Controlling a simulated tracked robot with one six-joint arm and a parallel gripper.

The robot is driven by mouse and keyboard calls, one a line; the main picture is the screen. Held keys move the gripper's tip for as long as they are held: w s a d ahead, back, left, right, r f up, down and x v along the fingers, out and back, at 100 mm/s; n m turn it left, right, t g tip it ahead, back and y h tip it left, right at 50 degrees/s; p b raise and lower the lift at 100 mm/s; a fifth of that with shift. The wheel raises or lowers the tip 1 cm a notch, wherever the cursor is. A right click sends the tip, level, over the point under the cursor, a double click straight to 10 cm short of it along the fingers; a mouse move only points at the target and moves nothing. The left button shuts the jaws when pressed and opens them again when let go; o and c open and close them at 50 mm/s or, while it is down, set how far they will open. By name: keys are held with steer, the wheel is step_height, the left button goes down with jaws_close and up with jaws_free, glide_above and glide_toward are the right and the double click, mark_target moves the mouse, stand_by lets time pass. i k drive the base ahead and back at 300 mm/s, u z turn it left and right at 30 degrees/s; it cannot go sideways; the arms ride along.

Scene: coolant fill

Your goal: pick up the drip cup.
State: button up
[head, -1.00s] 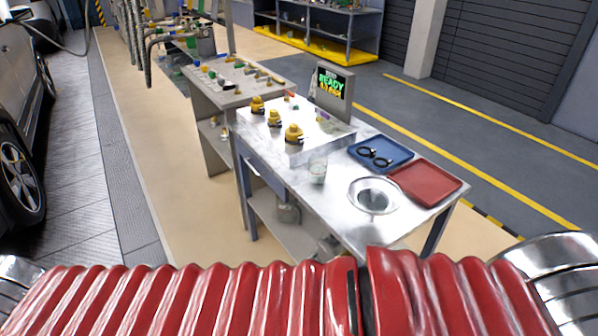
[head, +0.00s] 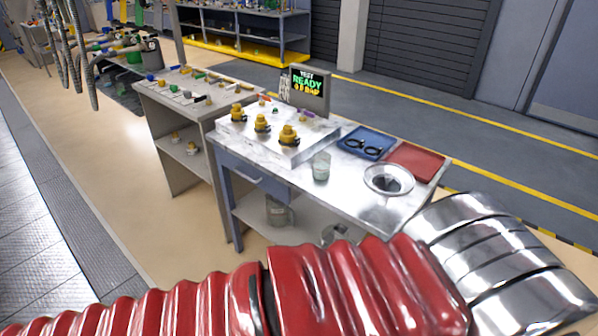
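A clear cup (head: 321,167), which looks like the drip cup, stands upright on the bench top (head: 350,199) near its front edge. It is left of a round metal basin or funnel (head: 388,181) with a dark centre. A jug-like container (head: 280,212) stands on the bench's lower shelf, partly hidden by the bench. My gripper is not in view; only red and silver parts of my own arm show across the bottom.
A raised block with several yellow fittings (head: 262,123) is left of the cup. A blue tray (head: 347,151) holds black rings. An empty red tray (head: 415,161) is at the right. A screen (head: 307,86) reads READY. A side table (head: 180,98) adjoins at left.

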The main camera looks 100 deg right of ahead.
mark_target(322, 166)
steer(key=u, duration=0.05)
steer(key=i, duration=0.8)
steer(key=z, duration=3.5)
steer(key=i, duration=0.35)
steer(key=z, duration=0.1)
